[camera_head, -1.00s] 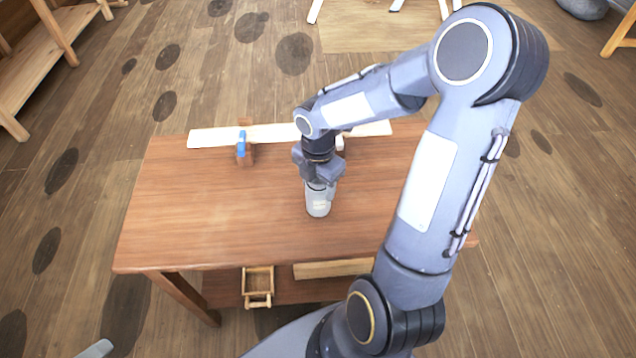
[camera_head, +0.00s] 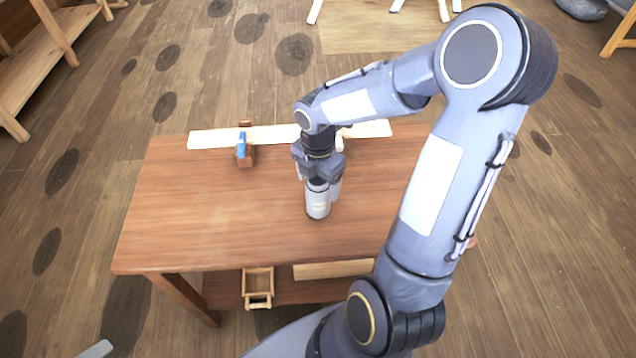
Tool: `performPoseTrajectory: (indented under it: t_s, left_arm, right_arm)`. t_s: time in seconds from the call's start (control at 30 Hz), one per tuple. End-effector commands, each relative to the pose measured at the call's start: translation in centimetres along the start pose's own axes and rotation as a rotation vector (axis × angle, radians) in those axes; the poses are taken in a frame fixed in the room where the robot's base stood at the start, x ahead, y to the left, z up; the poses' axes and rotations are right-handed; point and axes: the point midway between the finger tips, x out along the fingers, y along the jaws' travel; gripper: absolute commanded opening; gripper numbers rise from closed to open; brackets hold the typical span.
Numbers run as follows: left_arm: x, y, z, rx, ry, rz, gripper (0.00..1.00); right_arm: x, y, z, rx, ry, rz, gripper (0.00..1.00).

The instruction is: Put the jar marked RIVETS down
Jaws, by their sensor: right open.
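A small pale grey jar (camera_head: 318,208) with a light label stands upright on the wooden table (camera_head: 210,215), a little right of the table's middle. The label's writing is too small to read. My right gripper (camera_head: 319,187) is above the jar and pointing down, with its fingers apart around the jar's upper part. I cannot tell whether a finger touches it. My left gripper does not show.
A long pale plank (camera_head: 215,138) lies along the table's back edge, with a wooden block and blue piece (camera_head: 241,150) by it. A small wooden crate (camera_head: 258,283) is on the lower shelf.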

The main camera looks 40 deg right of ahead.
Motion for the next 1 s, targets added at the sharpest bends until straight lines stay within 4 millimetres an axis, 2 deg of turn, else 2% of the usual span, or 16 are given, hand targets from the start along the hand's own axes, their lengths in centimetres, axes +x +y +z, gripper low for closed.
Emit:
performPoseTrajectory:
  t_s: [0.03, 0.3, 0.4, 0.57, 0.67, 0.77, 0.9, 1.0]
  left_arm:
    - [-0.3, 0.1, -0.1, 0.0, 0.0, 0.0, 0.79]
    - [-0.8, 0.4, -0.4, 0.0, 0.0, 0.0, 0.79]
    - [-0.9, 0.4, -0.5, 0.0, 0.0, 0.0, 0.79]
    - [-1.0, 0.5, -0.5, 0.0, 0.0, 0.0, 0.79]
    - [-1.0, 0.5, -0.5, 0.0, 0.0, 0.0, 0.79]
    - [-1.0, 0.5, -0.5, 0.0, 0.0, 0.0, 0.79]
    - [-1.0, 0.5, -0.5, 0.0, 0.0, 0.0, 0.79]
    - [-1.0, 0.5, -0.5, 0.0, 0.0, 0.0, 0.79]
  right_arm:
    - [-1.3, 0.1, 0.0, 0.0, -0.002, 0.006, 0.76]
    - [-7.1, 0.1, 0.0, 0.0, -0.002, 0.006, 0.76]
    - [-8.7, 0.1, 0.0, -0.001, -0.001, 0.005, 0.76]
    - [-10.2, 0.0, 0.0, 0.003, 0.0, 0.003, 0.76]
    - [-11.0, -0.6, -0.5, 0.072, 0.004, 0.021, 0.76]
    - [-12.2, -2.2, -1.9, 0.285, 0.025, 0.076, 0.76]
    - [-13.7, -5.8, -5.2, 0.778, 0.137, 0.183, 0.76]
    - [-14.0, -8.1, -7.8, 1.149, 0.275, 0.23, 0.76]
